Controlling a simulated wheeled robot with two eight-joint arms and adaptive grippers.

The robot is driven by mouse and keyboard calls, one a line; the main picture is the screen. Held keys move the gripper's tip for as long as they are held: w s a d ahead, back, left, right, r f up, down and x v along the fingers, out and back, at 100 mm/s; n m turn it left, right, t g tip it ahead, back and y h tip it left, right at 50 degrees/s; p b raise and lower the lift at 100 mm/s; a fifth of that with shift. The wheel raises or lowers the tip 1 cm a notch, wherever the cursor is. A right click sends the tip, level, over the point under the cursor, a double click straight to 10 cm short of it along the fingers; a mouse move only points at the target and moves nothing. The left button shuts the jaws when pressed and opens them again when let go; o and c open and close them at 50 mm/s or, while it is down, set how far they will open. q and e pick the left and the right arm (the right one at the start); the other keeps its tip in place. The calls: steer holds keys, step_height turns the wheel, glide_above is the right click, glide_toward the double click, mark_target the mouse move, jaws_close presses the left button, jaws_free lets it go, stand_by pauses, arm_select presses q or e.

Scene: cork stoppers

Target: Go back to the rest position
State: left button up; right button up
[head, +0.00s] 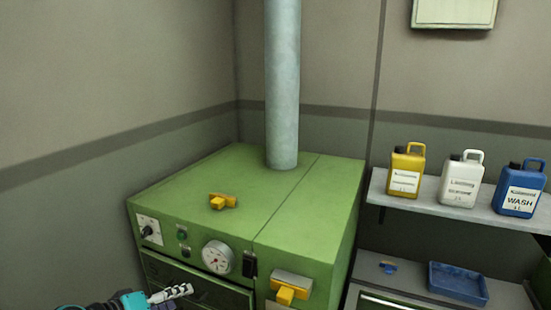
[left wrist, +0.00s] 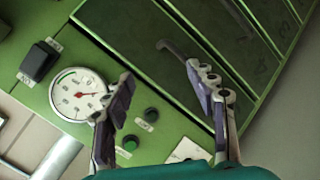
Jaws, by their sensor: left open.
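My left gripper (head: 170,296) shows at the bottom left of the head view, in front of the green cabinet (head: 190,180). In the left wrist view its two fingers (left wrist: 168,100) stand apart with nothing between them. The fingers look apart from the panel, though the exact gap is hard to tell. My right gripper is in neither view.
A yellow fitting (head: 222,201) lies on the cabinet top, near a grey vertical pipe (head: 283,85). A yellow handle (head: 287,292) juts from the front. Yellow, white and blue jugs stand on a shelf (head: 450,206) at right, above a blue tray (head: 457,284).

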arm_select(q)
steer(key=s+d+f+m+g+y+b, duration=0.1)
steer(key=s+d+f+m+y, duration=0.1)
steer(key=s, duration=0.5)
steer(key=s+d+f+m+g+y, duration=0.2)
steer(key=s+d+f+m+y, duration=0.1)
steer(key=s+d+f, duration=0.3)
step_height(320, 180, down, 2)
steer(key=shift+s+y+b, duration=0.35)
steer(key=shift+s+y, duration=0.25)
steer(key=shift+s, duration=0.55)
